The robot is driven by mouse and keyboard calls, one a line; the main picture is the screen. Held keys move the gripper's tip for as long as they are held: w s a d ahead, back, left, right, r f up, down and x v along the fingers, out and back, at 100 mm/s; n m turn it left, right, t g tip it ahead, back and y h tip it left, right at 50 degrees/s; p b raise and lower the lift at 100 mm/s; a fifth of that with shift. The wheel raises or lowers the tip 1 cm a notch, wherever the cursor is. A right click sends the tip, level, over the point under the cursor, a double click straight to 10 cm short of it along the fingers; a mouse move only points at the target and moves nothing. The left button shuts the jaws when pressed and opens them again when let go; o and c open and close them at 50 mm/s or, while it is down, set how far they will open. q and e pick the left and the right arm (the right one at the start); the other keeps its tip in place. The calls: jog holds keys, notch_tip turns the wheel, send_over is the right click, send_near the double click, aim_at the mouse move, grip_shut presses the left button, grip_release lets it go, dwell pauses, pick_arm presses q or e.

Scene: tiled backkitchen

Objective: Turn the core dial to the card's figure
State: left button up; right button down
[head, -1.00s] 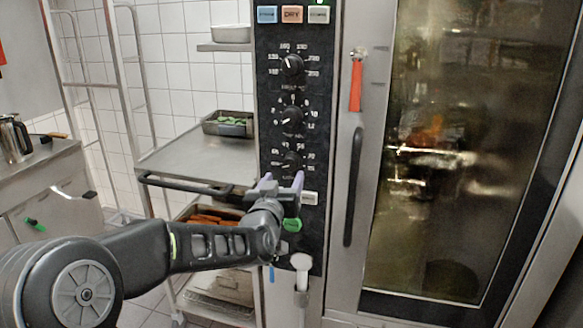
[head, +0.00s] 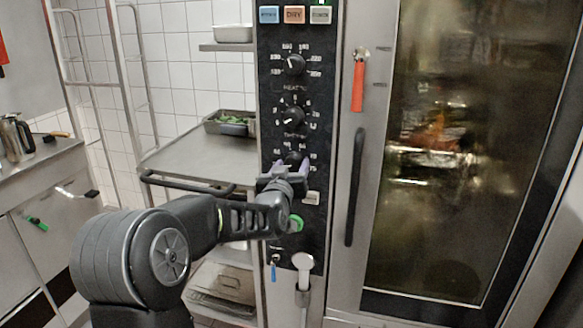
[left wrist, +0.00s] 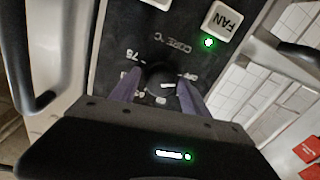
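The core dial (head: 292,158) is the lowest of three black dials on the oven's dark control panel. In the left wrist view the dial (left wrist: 160,76) shows below the label "CORE °C", with pale figures around it. My left gripper (head: 291,167) is at this dial, one purple finger on each side. In the left wrist view the fingers (left wrist: 159,82) stand apart with the dial between them; I see no clear contact. The gripper hides the dial's lower part, and its pointer setting is not readable. No card with a readable figure shows. My right gripper is not in view.
The heat dial (head: 293,64) and timer dial (head: 292,115) sit above. A FAN button (left wrist: 222,20) with a lit green lamp is near the core dial. The oven door handle (head: 354,187) stands right of the panel. A steel cart (head: 190,160) with a dark bar handle stands left.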

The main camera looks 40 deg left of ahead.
pick_arm(q)
jog(key=c, duration=1.1)
